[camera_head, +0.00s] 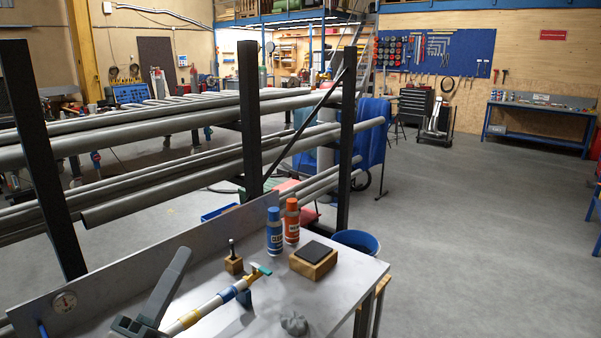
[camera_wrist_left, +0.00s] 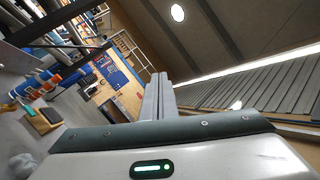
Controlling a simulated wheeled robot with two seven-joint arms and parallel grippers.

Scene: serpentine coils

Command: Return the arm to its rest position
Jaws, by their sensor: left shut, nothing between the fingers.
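My left gripper (camera_head: 183,254) is at the lower left of the head view, above the near part of the grey workbench (camera_head: 350,275). Its grey fingers are together and hold nothing. In the left wrist view the closed fingers (camera_wrist_left: 160,80) point up the picture, with the ceiling and far wall behind them. My right gripper is in neither view. A white rod with yellow and blue bands (camera_head: 208,308) lies slanted on the bench, to the right of my left gripper, with a teal tip at its far end.
A blue bottle (camera_head: 274,232), an orange bottle (camera_head: 292,222), a wooden block with a dark top (camera_head: 313,260), a small wooden holder (camera_head: 233,265) and a crumpled grey lump (camera_head: 293,323) stand on the bench. A pipe rack (camera_head: 250,110) stands behind. The floor at right is clear.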

